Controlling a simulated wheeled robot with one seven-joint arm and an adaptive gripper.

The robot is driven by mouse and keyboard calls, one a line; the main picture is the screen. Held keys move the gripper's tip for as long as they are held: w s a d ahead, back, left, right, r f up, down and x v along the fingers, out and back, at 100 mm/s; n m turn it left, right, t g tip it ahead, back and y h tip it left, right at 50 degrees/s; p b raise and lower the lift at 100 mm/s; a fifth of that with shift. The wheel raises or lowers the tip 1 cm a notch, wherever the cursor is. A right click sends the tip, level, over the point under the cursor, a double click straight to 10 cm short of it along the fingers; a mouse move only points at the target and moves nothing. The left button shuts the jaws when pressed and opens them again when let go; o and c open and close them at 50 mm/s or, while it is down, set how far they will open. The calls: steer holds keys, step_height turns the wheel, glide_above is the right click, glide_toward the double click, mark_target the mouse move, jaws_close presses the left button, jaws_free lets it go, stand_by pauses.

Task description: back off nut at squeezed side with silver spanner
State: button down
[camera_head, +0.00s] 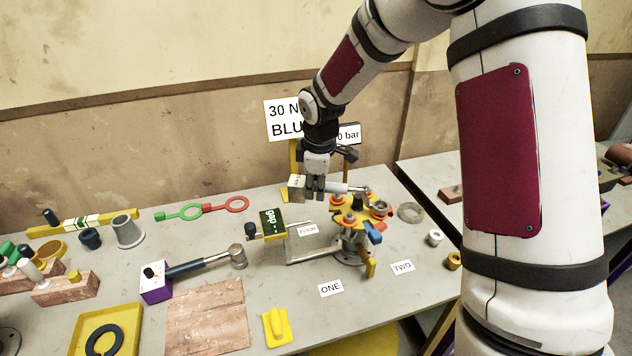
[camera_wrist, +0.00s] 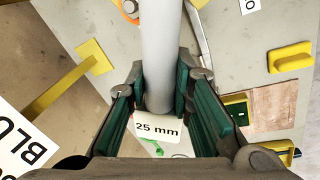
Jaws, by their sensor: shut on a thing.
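My gripper (camera_head: 316,186) is shut on the silver spanner (camera_head: 338,187), above the left back part of the pipe flange. In the wrist view, the spanner's grey shaft (camera_wrist: 163,50) runs between the teal finger pads, with a "25 mm" tag at its near end. In the head view, the spanner lies about level and its far end points right, by the back of the flange joint (camera_head: 350,217). The joint has several orange and red nut positions, including a front right one (camera_head: 379,209). I cannot tell whether the spanner's jaw is around a nut.
A gap gauge (camera_head: 272,223) stands left of the joint. Cards reading FOUR (camera_head: 308,229), ONE (camera_head: 331,288) and TWO (camera_head: 402,267) lie around it. Sign boards stand behind my gripper.

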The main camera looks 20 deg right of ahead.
steer(key=shift+f, duration=0.35)
steer(key=shift+s+a+r+p, duration=0.1)
steer(key=shift+s+p, duration=0.25)
steer(key=shift+s, duration=0.05)
steer(key=s+n+y+p, duration=0.1)
steer(key=s+n+p, duration=0.5)
steer(key=s, duration=0.3)
steer(key=shift+s+a+n+y, duration=0.3)
steer(key=shift+s+a+n, duration=0.1)
steer(key=shift+n, duration=0.5)
stand_by(0.4)
